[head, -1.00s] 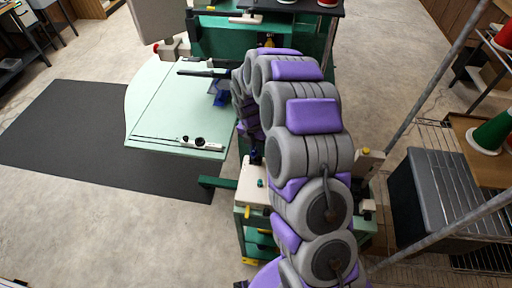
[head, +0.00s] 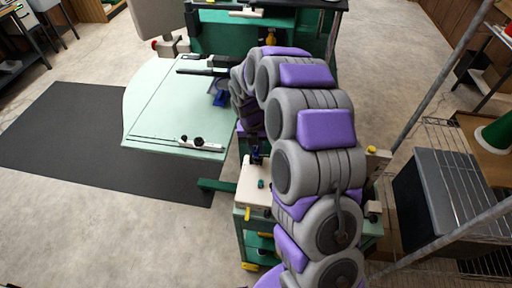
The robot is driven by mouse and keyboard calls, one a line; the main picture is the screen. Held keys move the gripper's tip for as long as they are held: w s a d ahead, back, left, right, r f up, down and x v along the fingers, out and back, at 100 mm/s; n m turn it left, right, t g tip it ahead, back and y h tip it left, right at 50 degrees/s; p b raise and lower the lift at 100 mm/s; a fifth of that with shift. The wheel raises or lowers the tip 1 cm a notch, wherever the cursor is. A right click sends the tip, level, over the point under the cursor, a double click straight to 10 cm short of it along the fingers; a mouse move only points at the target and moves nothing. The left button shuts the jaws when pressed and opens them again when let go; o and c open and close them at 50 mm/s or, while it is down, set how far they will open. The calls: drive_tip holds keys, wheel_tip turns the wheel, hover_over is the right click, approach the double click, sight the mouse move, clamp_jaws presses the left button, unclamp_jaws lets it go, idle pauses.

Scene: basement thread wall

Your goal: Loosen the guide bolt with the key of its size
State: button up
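A pale green machine table (head: 160,100) stands left of my arm. On its front edge lies a white guide bar (head: 212,147) with two dark round knobs or bolts (head: 198,141); which one is the guide bolt I cannot tell. A blue part (head: 221,97) sits under a black bar near the table's right side. Right of the table is a cream-topped cart (head: 256,188) with a small dark blue item (head: 257,155) and a teal piece (head: 261,183) on it. No key can be made out for certain. My grey and purple arm arches over, and its own links hide my gripper.
A dark mat (head: 70,140) lies on the floor to the left. A metal post (head: 440,85) and a wire rack with a black box (head: 440,190) stand close on the right. A green cone (head: 497,134) is on a wooden top there. Floor at the lower left is free.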

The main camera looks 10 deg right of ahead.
drive_tip(key=o, duration=0.4)
drive_tip(key=shift+o, duration=0.2)
drive_tip(key=shift+r, duration=0.1)
wheel_tip(320, 180, up, 17)
drive_tip(key=a+p, duration=0.2)
drive_tip(key=p, duration=0.2)
drive_tip(key=s+d+r+m, duration=0.1)
drive_tip(key=s+m, duration=1.5)
drive_tip(key=s, duration=0.3)
drive_tip(key=s+d+r+m+g+y, duration=0.1)
drive_tip(key=s+r+m, duration=0.1)
drive_tip(key=s+m, duration=1.4)
drive_tip(key=s, duration=0.2)
drive_tip(key=shift+s+d+r+m+g, duration=0.3)
drive_tip(key=shift+s+m, duration=0.05)
drive_tip(key=shift+m, duration=0.05)
